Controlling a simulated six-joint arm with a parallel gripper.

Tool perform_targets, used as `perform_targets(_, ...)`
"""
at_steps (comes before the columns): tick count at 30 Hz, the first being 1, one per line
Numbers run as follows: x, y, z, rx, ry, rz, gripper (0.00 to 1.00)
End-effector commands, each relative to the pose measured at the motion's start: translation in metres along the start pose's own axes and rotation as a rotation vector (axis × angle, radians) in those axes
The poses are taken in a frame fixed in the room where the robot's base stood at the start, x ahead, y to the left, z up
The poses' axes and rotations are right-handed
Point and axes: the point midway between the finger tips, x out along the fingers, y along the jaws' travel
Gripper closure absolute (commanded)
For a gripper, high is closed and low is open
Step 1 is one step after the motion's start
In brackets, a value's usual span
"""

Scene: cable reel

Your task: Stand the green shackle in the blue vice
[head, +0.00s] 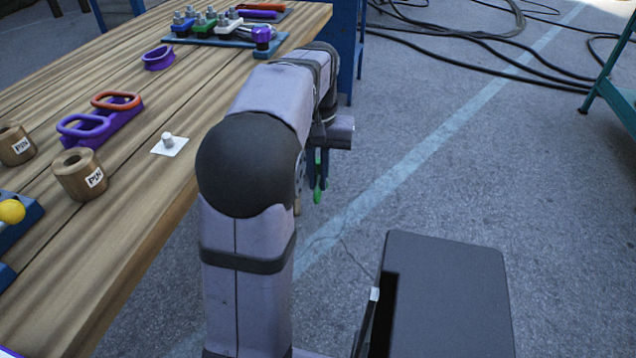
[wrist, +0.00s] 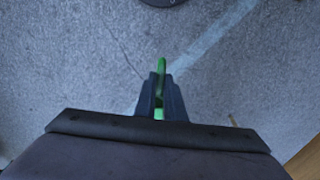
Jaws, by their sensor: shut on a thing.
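My gripper (head: 316,178) hangs past the right edge of the table, over the floor, partly hidden behind my own arm in the head view. It is shut on the green shackle (head: 319,188), of which only a narrow strip shows. In the wrist view the green shackle (wrist: 161,68) sticks out between the two dark fingers of the gripper (wrist: 160,92). A blue block with a yellow ball (head: 20,222) is cut off at the left edge of the head view. It may be the blue vice, but I cannot tell.
The wooden table (head: 150,215) holds two wooden rings (head: 80,175), a purple piece with a red loop (head: 105,120), a purple ring (head: 158,58) and a white plate with a peg (head: 169,146). A blue tray (head: 225,40) with several fittings stands at the back. Black cables (head: 450,50) lie on the floor.

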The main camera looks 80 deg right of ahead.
Motion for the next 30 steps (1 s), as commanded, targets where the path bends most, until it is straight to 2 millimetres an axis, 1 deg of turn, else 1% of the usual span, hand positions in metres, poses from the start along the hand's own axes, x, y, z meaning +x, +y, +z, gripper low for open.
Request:
perform_targets(1, -0.018, -0.006, -0.003, 0.013, 0.001, 0.000, 1.00)
perform_targets(5, -0.046, -0.023, -0.009, 0.063, 0.002, 0.000, 1.00)
perform_targets(6, -0.057, -0.029, -0.012, 0.080, 0.003, 0.000, 1.00)
perform_targets(8, -0.072, -0.039, -0.015, 0.108, 0.002, 0.000, 1.00)
perform_targets(15, -0.132, -0.079, -0.025, 0.222, 0.002, 0.000, 1.00)
perform_targets(21, -0.178, -0.111, -0.030, 0.310, 0.003, 0.000, 1.00)
perform_targets(26, -0.210, -0.134, -0.032, 0.370, 0.002, 0.000, 1.00)
perform_targets(30, -0.216, -0.180, -0.018, 0.341, -0.001, 0.001, 1.00)
